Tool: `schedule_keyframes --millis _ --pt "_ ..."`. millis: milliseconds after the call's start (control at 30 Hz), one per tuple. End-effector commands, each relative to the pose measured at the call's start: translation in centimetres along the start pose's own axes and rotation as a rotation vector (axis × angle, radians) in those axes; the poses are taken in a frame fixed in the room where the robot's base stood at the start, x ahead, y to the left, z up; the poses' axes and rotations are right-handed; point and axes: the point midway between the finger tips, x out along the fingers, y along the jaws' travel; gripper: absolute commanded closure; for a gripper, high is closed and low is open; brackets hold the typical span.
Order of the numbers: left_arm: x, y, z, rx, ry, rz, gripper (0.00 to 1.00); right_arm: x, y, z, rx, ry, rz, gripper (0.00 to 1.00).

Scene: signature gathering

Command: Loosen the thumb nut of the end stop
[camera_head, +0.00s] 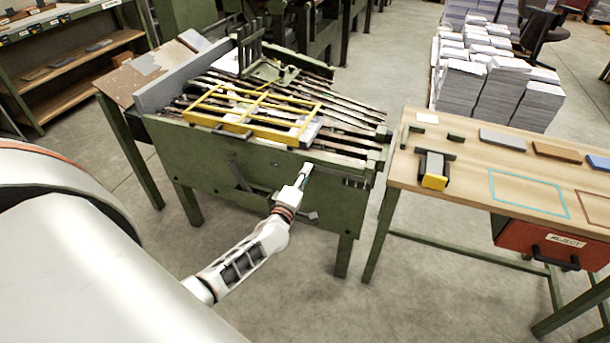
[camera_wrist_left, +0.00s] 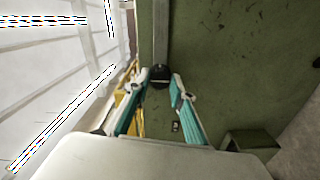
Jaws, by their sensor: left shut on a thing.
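My left gripper (camera_head: 305,170) is at the front face of the green gathering machine (camera_head: 190,155), below its top edge. In the left wrist view, the gripper's two teal-lined fingers (camera_wrist_left: 161,84) stand on either side of a small dark knob (camera_wrist_left: 160,72), which looks like the thumb nut. The gripper is shut on it. A grey bar (camera_wrist_left: 161,30) runs from the knob along the green panel and seems to be part of the end stop. In the head view the knob is hidden by the gripper. My right gripper is in neither view.
A yellow frame (camera_head: 245,130) lies over the machine's slanted rods. The floor between machine and table is open.

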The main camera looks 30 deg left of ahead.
Motion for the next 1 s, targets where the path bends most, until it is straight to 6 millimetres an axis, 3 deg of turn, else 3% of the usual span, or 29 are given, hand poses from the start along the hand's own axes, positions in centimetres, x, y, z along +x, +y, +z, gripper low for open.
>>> schedule_keyframes --millis 567,600,667,1000 --pt "0.01 0.01 -0.06 -0.037 0.001 0.000 0.98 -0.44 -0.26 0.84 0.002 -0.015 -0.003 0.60" --pt "0.01 0.01 -0.07 -0.037 0.001 0.000 0.74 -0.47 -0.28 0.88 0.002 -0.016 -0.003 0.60" --pt "0.01 0.01 -0.06 -0.037 0.001 0.000 0.60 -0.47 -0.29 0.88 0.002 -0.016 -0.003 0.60" --pt "-0.06 -0.01 -0.02 -0.036 0.000 0.000 0.60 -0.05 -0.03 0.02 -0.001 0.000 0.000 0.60"
